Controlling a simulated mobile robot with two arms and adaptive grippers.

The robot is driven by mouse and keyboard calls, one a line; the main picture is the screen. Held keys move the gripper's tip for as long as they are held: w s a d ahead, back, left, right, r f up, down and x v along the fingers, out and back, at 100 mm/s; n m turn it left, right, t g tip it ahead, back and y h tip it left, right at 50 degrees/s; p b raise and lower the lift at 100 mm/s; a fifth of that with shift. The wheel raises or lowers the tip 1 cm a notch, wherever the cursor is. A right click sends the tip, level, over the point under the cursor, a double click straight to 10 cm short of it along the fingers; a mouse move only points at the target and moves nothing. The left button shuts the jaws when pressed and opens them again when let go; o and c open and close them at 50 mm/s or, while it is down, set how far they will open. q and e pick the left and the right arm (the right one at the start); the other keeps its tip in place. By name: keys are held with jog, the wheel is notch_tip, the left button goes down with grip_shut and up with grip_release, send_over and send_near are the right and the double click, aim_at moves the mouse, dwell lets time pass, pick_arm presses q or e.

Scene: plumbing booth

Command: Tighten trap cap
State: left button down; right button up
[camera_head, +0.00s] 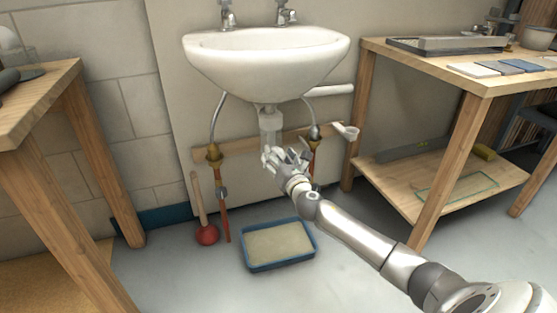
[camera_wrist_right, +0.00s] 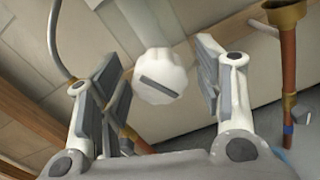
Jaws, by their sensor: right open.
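The trap cap (camera_wrist_right: 160,78) is white and scalloped with a dark grey bar across its face. It shows in the right wrist view between the two fingers of my right gripper (camera_wrist_right: 162,88), with a gap on each side. In the head view the trap body (camera_head: 270,125) hangs below the white sink (camera_head: 266,60). My right gripper (camera_head: 286,158) is open just under the trap there and hides the cap. Whether the fingertips are level with the cap, I cannot tell. My left gripper is not in view.
Supply pipes with brass valves (camera_head: 214,155) stand on both sides of the trap. A blue-rimmed tray (camera_head: 246,262) lies on the floor below, and a red plunger (camera_head: 206,235) stands left of it. Wooden workbenches (camera_head: 436,63) flank the sink.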

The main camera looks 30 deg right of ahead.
jog(key=shift+w, duration=0.2)
jog(key=c, duration=1)
